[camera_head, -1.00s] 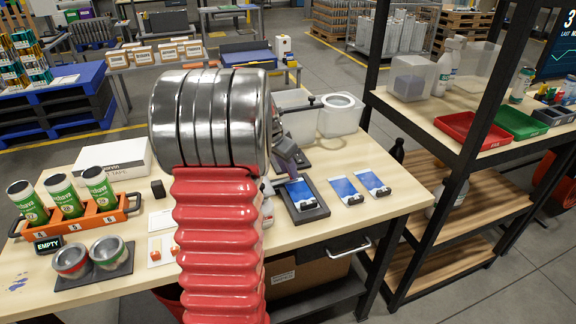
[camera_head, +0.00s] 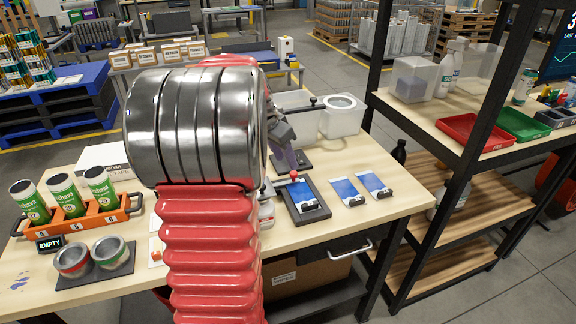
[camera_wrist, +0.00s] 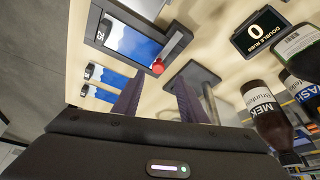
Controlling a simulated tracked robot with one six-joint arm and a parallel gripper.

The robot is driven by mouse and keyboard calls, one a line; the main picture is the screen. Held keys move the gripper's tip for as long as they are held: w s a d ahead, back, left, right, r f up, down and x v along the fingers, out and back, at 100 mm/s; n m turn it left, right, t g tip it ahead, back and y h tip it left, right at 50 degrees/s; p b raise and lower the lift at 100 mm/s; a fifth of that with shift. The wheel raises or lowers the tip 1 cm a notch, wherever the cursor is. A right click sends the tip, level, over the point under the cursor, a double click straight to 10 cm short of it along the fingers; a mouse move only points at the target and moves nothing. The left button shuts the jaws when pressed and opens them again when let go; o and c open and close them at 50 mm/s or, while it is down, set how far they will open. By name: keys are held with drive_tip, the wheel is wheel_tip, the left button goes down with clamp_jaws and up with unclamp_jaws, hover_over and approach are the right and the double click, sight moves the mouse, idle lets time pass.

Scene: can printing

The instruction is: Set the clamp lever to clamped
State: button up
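The dark clamp base (camera_head: 318,214) holds a blue-and-white plate (camera_head: 300,193) on the table, right of my arm. The clamp lever's red knob (camera_head: 293,174) stands at the plate's far end. In the wrist view the red knob (camera_wrist: 158,66) sits at the end of a grey bar across the plate (camera_wrist: 132,42). My gripper (camera_wrist: 160,84) has two purple fingers spread apart with nothing between them. The knob appears just beyond the fingertips, apart from them. In the head view my gripper (camera_head: 290,163) is partly hidden behind my arm.
Two more blue plates (camera_head: 345,190) (camera_head: 375,184) lie right of the clamp. A dark stand (camera_wrist: 190,84) is beside it in the wrist view, with brown bottles (camera_wrist: 266,112) and a counter display (camera_wrist: 262,30) to the right. Black shelving (camera_head: 450,190) stands at the right.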

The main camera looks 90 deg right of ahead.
drive_tip(key=v, duration=0.7)
drive_tip(key=shift+w+r, duration=0.15)
drive_tip(key=shift+r, duration=0.05)
drive_tip(key=shift+a, duration=0.1)
idle(0.3)
drive_tip(key=w+a+r+n+t+h, duration=0.15)
drive_tip(key=w+a+n+t, duration=0.25)
drive_tip(key=w+a+n, duration=1.5)
drive_tip(key=w+a+f+n+t+y, duration=0.1)
drive_tip(key=w+a+n, duration=0.1)
drive_tip(key=a, duration=1)
drive_tip(key=w+a+f+n+t+y, duration=0.1)
drive_tip(key=w+a+n+t+y, duration=0.1)
drive_tip(key=a, duration=1.1)
drive_tip(key=w+a+f+n+t+y, duration=0.1)
drive_tip(key=w+a+f+n, duration=0.1)
drive_tip(key=a, duration=1.1)
drive_tip(key=shift+w+n+t+y, duration=0.35)
drive_tip(key=shift+w+n, duration=0.35)
drive_tip(key=shift+w, duration=0.4)
